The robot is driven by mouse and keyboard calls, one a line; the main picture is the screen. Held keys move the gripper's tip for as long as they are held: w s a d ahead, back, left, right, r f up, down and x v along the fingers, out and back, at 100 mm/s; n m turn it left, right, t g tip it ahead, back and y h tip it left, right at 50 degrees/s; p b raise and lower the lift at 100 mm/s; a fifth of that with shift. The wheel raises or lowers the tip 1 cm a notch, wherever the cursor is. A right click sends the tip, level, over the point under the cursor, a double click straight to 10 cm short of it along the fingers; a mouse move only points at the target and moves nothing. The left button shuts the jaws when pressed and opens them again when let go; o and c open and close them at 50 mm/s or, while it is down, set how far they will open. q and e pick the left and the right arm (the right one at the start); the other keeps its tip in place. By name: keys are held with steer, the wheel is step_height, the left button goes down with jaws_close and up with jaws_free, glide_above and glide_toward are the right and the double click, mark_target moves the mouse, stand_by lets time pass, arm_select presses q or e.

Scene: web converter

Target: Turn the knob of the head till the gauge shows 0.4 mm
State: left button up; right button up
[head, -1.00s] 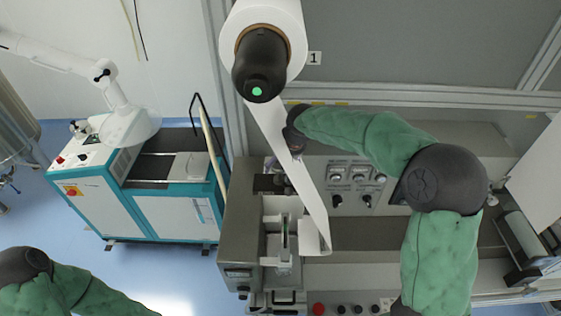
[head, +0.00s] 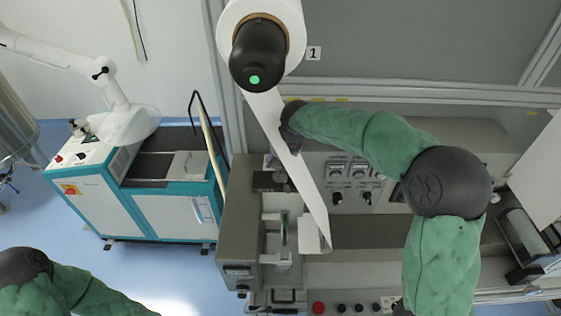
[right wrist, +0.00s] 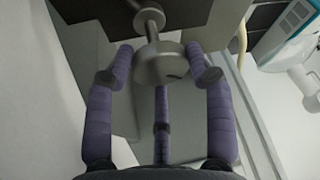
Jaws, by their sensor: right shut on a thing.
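The knob (right wrist: 160,64) is a grey metal disc on a short shaft in the right wrist view. The purple fingers of my right gripper (right wrist: 161,74) are around it, one at each side and one below, shut on it. In the head view my right wrist is beside the white web, above the grey head (head: 240,215); the fingers are mostly hidden there and the knob cannot be made out. A small dark display (head: 238,271) sits low on the grey housing; its reading is too small to tell. My left arm shows at the lower left, but its gripper is out of view.
A white roll (head: 261,25) hangs above, and its web (head: 275,130) slants down close to my right wrist. A panel with dials and black knobs (head: 353,180) is to the right. A teal and white cabinet (head: 150,195) stands at the left on blue floor.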

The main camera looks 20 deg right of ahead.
steer(key=m+b, duration=0.1)
steer(key=m+h+b, duration=0.1)
steer(key=shift+w+a+f+m, duration=0.1)
steer(key=shift+w+a+m, duration=0.05)
steer(key=shift+m, duration=0.15)
steer(key=m+h+b, duration=0.1)
steer(key=m+b, duration=0.1)
steer(key=shift+m, duration=0.4)
steer(key=m+b, duration=0.1)
steer(key=m+h+b, duration=0.1)
steer(key=shift+a+r+m+g, duration=0.15)
steer(key=shift+r+m+g, duration=0.05)
steer(key=shift+m+g, duration=0.2)
steer(key=shift+w+r+m+h, duration=0.1)
steer(key=shift+m+h, duration=0.2)
steer(key=shift+m, duration=0.5)
steer(key=o, duration=1.2)
steer(key=shift+g, duration=0.3)
